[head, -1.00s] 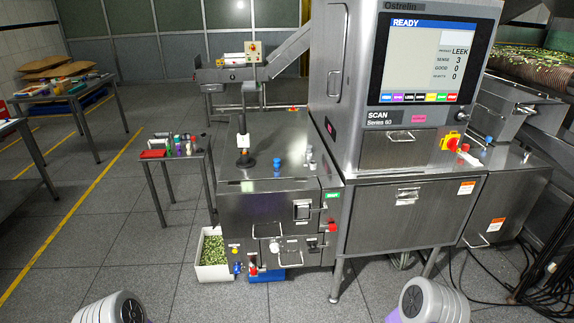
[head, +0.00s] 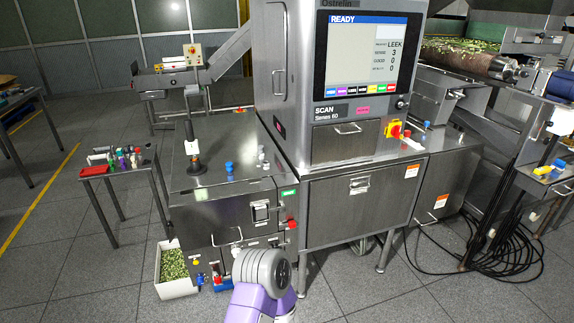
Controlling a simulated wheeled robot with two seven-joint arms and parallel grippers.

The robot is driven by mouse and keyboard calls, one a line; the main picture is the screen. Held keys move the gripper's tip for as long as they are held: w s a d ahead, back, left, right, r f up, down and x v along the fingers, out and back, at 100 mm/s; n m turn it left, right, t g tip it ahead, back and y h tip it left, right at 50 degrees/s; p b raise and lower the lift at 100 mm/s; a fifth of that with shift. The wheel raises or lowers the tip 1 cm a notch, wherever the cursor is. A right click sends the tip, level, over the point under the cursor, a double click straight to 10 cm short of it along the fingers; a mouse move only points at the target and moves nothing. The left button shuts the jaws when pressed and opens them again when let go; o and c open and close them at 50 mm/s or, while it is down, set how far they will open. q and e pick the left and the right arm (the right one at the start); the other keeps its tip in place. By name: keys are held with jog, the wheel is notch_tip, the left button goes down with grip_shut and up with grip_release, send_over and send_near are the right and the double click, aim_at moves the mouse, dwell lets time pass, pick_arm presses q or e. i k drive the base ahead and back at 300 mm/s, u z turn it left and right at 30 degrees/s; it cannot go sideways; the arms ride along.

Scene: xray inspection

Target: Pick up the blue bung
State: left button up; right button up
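A second small blue piece (head: 427,125) is on the lower cabinet to the right of the machine. Both are too small for me to tell for certain which is the blue bung. Neither of my grippers is in view. A purple and grey link of one of my arms shows at the bottom centre, and nothing is seen held.
The scanner (head: 350,70) with its screen stands right of the left cabinet top. A black post (head: 196,165) and pale small pieces (head: 262,157) flank the nearer blue piece. A side table (head: 120,169) holds several small items. Black cables (head: 470,250) lie on the floor at right.

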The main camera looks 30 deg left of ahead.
aim_at(228, 164)
jog(key=z, duration=0.1)
jog(key=i, duration=2.25)
jog(key=u, duration=2.75)
